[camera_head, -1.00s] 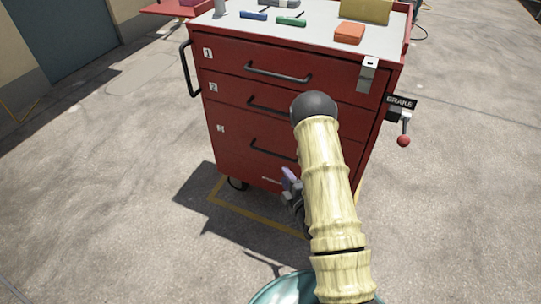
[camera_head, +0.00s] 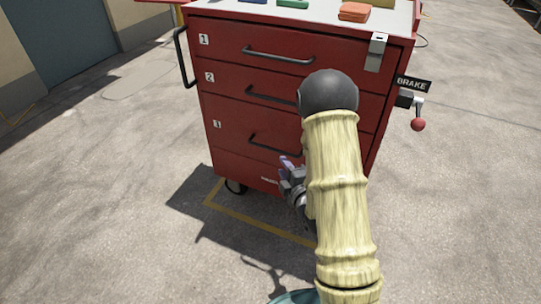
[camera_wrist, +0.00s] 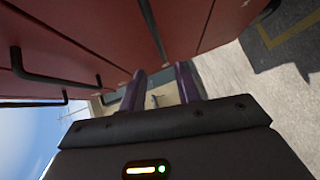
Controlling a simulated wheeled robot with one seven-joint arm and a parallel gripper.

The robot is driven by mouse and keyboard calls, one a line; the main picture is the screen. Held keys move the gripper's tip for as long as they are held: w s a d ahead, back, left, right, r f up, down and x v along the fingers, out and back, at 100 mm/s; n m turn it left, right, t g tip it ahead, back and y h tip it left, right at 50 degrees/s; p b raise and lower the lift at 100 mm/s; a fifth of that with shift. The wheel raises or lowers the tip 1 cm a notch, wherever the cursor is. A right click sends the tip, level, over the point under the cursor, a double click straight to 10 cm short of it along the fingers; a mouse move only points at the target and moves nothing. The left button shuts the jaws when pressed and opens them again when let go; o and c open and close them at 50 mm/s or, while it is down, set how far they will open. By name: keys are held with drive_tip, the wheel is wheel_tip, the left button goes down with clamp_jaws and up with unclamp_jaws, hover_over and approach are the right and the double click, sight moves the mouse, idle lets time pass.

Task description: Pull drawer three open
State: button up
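The red tool cart (camera_head: 228,168) has numbered drawers stacked on its front. Drawer three (camera_head: 232,140) is the lowest numbered one, and its front looks flush with the others. Its black bar handle (camera_head: 268,146) is partly hidden behind my arm. My gripper (camera_head: 287,163) is in front of the cart, just below and right of the visible part of that handle. In the wrist view my gripper (camera_wrist: 161,82) has two purple fingers apart with nothing between them. A handle, likely drawer three's, (camera_wrist: 153,28) shows beyond the fingertips, apart from them.
Drawer one's handle (camera_head: 278,55) and drawer two's handle (camera_head: 268,95) are above. A brake lever with a red knob (camera_head: 418,124) sticks out on the right. A side push handle (camera_head: 184,58) is on the left. The paved ground in front is clear.

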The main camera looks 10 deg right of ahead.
sight(271, 148)
drive_tip(key=shift+f+b, duration=0.2)
drive_tip(key=shift+b, duration=0.2)
drive_tip(key=b+x, duration=0.3)
drive_tip(key=x, duration=0.8)
drive_tip(key=shift+w+r, duration=0.15)
drive_tip(key=shift+w, duration=0.2)
clamp_jaws()
